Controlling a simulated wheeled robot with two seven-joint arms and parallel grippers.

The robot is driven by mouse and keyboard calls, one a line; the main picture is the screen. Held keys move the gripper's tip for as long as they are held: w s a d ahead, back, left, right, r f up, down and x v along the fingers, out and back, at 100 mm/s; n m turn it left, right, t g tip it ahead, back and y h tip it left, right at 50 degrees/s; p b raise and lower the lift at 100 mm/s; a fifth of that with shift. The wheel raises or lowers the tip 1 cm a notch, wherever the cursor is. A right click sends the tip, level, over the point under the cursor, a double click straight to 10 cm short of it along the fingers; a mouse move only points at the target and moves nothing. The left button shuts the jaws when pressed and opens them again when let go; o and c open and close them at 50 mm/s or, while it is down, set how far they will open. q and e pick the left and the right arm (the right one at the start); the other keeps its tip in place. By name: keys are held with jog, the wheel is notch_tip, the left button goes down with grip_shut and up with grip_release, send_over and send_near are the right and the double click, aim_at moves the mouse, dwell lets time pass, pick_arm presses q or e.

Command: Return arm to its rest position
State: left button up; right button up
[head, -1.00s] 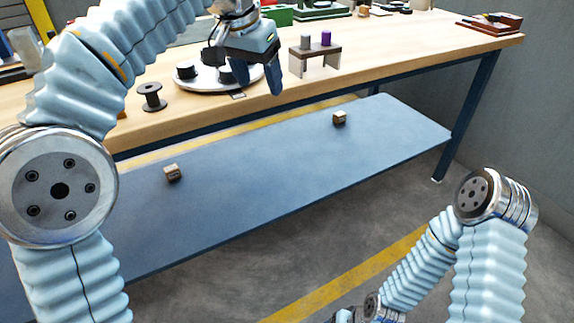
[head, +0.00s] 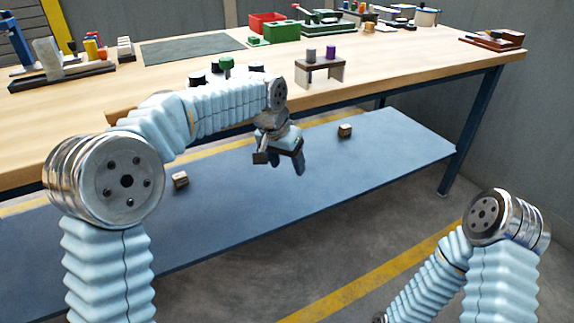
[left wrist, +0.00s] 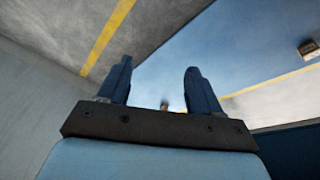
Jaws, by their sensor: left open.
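My left gripper (head: 287,163) hangs in front of the workbench, below the level of its top, with the blue lower shelf behind it in the head view. Its two blue fingers also show in the left wrist view (left wrist: 160,88), spread apart with nothing between them. My left arm bends from the lower left across the bench's front edge and hides part of the top. My right arm shows at the lower right of the head view, folded downward. Its gripper is out of the picture.
The wooden workbench top (head: 400,75) holds a small stand (head: 320,68) with a grey and a purple cylinder, a red bin (head: 267,22) and a green mat (head: 193,49). Two small wooden blocks (head: 345,130) (head: 180,180) lie on the lower shelf (head: 400,135). The floor in front is clear.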

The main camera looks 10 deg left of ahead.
pick_arm(q)
jog(key=shift+f, duration=0.5)
jog(key=s+a+f+n+g+h, duration=0.1)
jog(key=s+f, duration=0.2)
jog(key=f, duration=0.9)
jog(key=s+f+n, duration=0.1)
jog(key=s+f, duration=0.3)
jog(key=f, duration=0.9)
jog(key=s+a+f+n, duration=0.1)
jog(key=s+f+n, duration=0.1)
jog(key=s+f, duration=0.5)
jog(key=s+a+f+n+g+h, duration=0.1)
jog(key=s+f, duration=0.5)
jog(key=s, duration=0.8)
jog(key=shift+a+f+n, duration=0.2)
jog(key=shift+f+n, duration=0.15)
jog(key=shift+n, duration=0.35)
